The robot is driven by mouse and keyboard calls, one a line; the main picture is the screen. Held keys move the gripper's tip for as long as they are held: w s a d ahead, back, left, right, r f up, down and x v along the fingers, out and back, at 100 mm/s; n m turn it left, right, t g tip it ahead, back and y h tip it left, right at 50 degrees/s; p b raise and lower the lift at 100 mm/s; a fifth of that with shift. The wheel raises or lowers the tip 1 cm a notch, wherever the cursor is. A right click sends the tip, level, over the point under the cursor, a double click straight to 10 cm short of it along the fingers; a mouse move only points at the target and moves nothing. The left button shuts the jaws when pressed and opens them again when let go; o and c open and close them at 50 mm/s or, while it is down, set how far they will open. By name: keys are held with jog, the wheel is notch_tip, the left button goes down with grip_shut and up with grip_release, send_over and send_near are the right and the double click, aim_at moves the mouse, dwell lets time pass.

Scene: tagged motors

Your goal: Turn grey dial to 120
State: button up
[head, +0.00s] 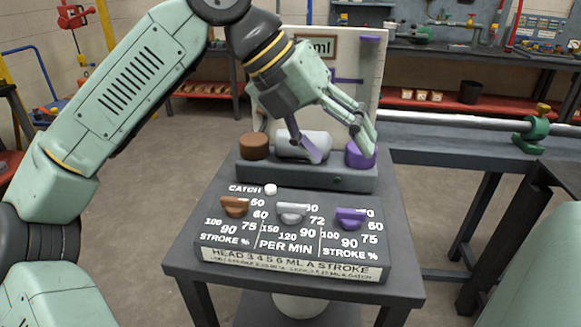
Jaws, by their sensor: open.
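The grey dial (292,212) is the middle of three dials on the sloped control panel (210,254). It has a raised bar grip lying roughly left to right. White numbers 150, 120, 90 and 72 stand around it, with one partly hidden number at its upper right and PER MIN below. I cannot tell exactly which number it points to. My gripper (338,150) is open, above and behind the panel, with its fingers spread in front of the pump unit. It is apart from the grey dial.
A brown dial (235,206) and a purple dial (351,218) flank the grey one. A white CATCH button (271,189) sits behind. Space above the dials is clear.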

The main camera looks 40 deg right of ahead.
aim_at(292, 205)
jog(key=w+a+f+n+t+y, duration=0.2)
jog(key=w+f+n+t+y, duration=0.15)
jog(key=w+y, duration=0.25)
jog(key=shift+t, duration=0.45)
jog(key=f, duration=0.3)
jog(key=f+p, duration=0.1)
jog(key=f, duration=0.6)
jog(key=shift+w+a+f+p, duration=0.1)
jog(key=shift+w+a+p, duration=0.05)
jog(key=shift+a+p, duration=0.15)
jog(key=c, duration=1.2)
jog(key=shift+o, duration=0.2)
jog(key=shift+d, duration=0.1)
